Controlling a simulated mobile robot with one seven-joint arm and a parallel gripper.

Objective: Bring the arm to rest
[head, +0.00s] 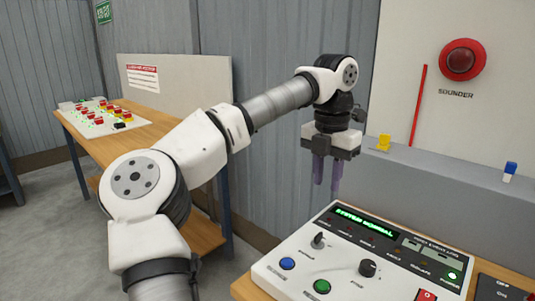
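My gripper (327,186) hangs at the end of my raised arm, in the middle of the head view. It points down, with its two purple fingers apart and nothing visible between them. In the picture it shows just above the back left edge of the control panel (283,269). It appears clear of the panel, though the exact height is hard to tell.
The panel has knobs, a blue button (287,263), a green button (322,286) and a lit display (364,222). A yellow item (383,142) and a blue-and-white item (510,171) stand on the grey ledge (440,168). A wooden bench (150,130) is left.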

